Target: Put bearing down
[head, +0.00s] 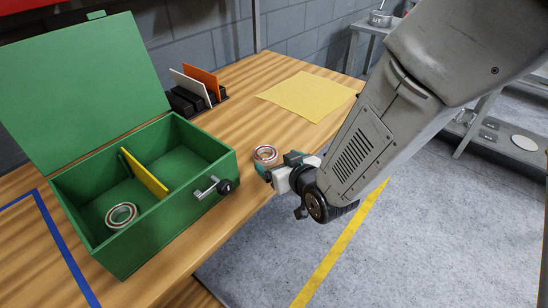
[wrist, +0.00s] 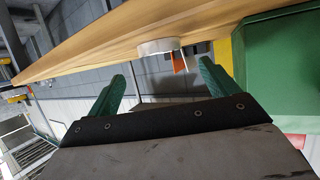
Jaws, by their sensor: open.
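A silver ring bearing with a reddish inner band (head: 265,147) lies flat on the wooden table near its front edge. It also shows in the wrist view (wrist: 155,47), just past my fingertips and between their lines. My gripper (head: 277,164) is open beside that bearing, on the near side. In the wrist view its two green fingers (wrist: 163,72) stand wide apart with nothing between them. A second similar bearing (head: 109,216) lies in the left compartment of the open green box (head: 185,217). The gap between fingertips and the first bearing looks small.
A yellow divider (head: 146,174) splits the box; its lid (head: 80,90) stands open. A rack with orange and white cards (head: 196,90) and a yellow sheet (head: 308,96) are farther back.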

